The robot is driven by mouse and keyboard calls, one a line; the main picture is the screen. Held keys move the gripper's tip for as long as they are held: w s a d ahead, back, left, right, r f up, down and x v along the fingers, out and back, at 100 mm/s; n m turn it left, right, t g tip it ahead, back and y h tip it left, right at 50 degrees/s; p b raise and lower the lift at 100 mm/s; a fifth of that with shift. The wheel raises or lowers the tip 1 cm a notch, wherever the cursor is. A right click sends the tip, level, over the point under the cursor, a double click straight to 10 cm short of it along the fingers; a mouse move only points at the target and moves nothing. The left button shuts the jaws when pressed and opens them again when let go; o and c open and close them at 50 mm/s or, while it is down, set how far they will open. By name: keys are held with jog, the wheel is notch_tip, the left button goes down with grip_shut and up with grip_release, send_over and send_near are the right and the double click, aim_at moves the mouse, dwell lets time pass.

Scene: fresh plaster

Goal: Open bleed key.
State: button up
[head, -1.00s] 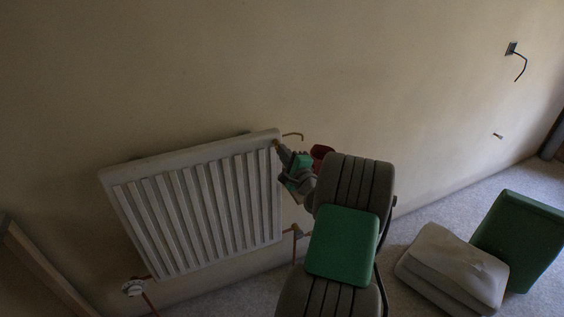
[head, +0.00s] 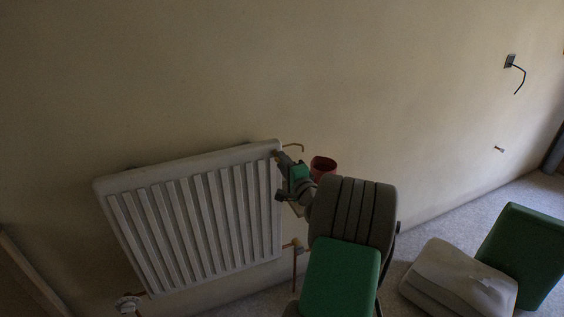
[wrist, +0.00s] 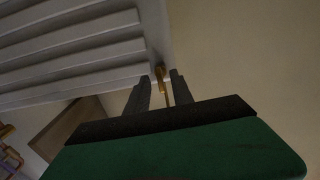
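The white ribbed radiator (head: 190,222) is on the wall, left of centre in the head view. A bent brass rod (head: 294,146), which looks like the bleed key, sticks out at its top right corner. In the wrist view, a brass key-like piece (wrist: 161,76) shows beside the radiator's edge (wrist: 130,52). My gripper (wrist: 159,77) is open, with one dark finger on each side of that brass piece and gaps between. In the head view my gripper (head: 281,160) is at the radiator's top right corner. Whether a finger touches the key cannot be told.
A red cup-like object (head: 322,166) shows behind my arm. A black wall box with a loose cable (head: 511,61) and a small pipe stub (head: 499,149) are at right. The wall between is bare.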

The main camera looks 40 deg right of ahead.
jog(key=shift+o, duration=0.6)
jog(key=shift+s, duration=0.1)
jog(key=b+v, duration=0.2)
jog(key=v, duration=1)
jog(key=shift+r, duration=0.1)
